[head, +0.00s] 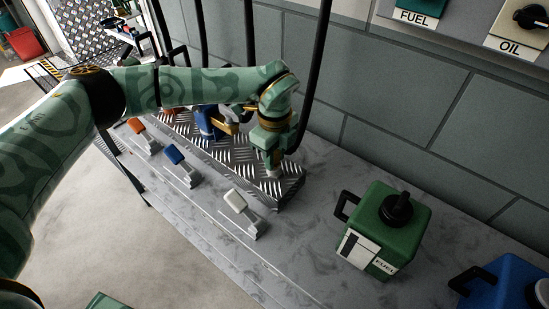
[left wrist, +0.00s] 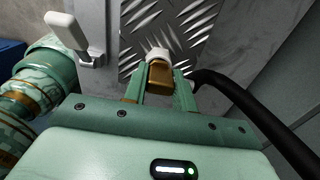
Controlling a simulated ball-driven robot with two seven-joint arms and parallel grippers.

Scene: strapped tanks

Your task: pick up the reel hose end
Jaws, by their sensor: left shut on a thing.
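My left gripper (head: 272,158) hangs over the near end of the diamond-plate step, with its fingers pointing down. In the left wrist view the fingers (left wrist: 160,85) are shut on the reel hose end (left wrist: 159,76), a brass piece with a pale white tip. The black hose (left wrist: 240,100) runs from beside the right finger toward the lower right. In the head view a black hose (head: 318,70) comes down beside my left wrist. The hose end is mostly hidden there, with a pale tip showing low between the fingers. My right gripper is not in view.
Latches with orange (head: 136,125), blue (head: 174,154) and white (head: 236,200) handles line the front of the ledge. A green fuel can (head: 408,240) and a blue can (head: 512,283) stand to the right. The diamond plate (head: 287,185) lies below my gripper, the block wall (head: 390,100) behind.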

